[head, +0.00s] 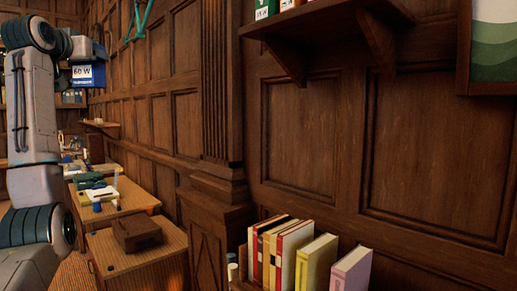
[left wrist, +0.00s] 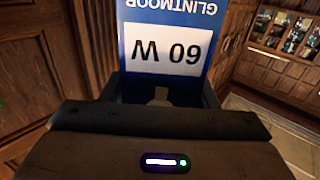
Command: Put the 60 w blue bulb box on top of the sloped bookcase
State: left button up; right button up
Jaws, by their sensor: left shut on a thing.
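A blue bulb box (head: 88,76) with a white "60 W" label hangs in the air at the upper left of the head view. My left gripper (head: 88,49) is shut on it from above. In the left wrist view the same blue box (left wrist: 165,45) shows its label upside down, held between the fingers of my left gripper (left wrist: 160,97). At the lower right of the head view, a row of upright books (head: 275,250) stands on a wooden piece that is mostly cut off; I cannot tell whether it is the sloped bookcase. My right gripper is out of view.
A wall shelf (head: 325,22) with boxes juts out at the top. A framed picture (head: 493,45) hangs at the upper right. Desks stand at the lower left, one with a brown case (head: 137,232). A panelled wall and pilaster (head: 220,95) fill the middle.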

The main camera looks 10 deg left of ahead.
pick_arm(q)
jog(key=w+d+f+h, duration=0.1)
jog(key=w+d+f, duration=0.2)
jog(key=f, duration=0.9)
jog(key=w+d+f+m, duration=0.1)
jog(key=w+d+f, duration=0.25)
jog(key=f, duration=0.75)
jog(key=w+d+f+h, duration=0.1)
jog(key=w+d+f, duration=0.2)
jog(key=f, duration=0.9)
jog(key=s+d+f+m+h, duration=0.1)
jog(key=s+d+f, duration=0.25)
jog(key=f, duration=0.55)
jog(key=s+d+f+m+h, duration=0.15)
jog(key=d+f, duration=0.25)
jog(key=f, duration=0.5)
jog(key=s+d+f+m+h, duration=0.1)
jog(key=s+d+f+h, duration=0.1)
jog(key=s+d+f, duration=0.5)
jog(key=s+d+f+m+h, duration=0.1)
jog(key=s+d+f+h, duration=0.1)
jog(key=s+f, duration=0.5)
jog(key=s+d+f+m+h, duration=0.25)
jog(key=s+d+f, duration=0.2)
jog(key=s, duration=0.55)
jog(key=d+n+y, duration=0.4)
jog(key=d+y, duration=0.2)
jog(key=d, duration=0.3)
jog(key=shift+s+n+t, duration=0.3)
jog(key=shift+n, duration=0.1)
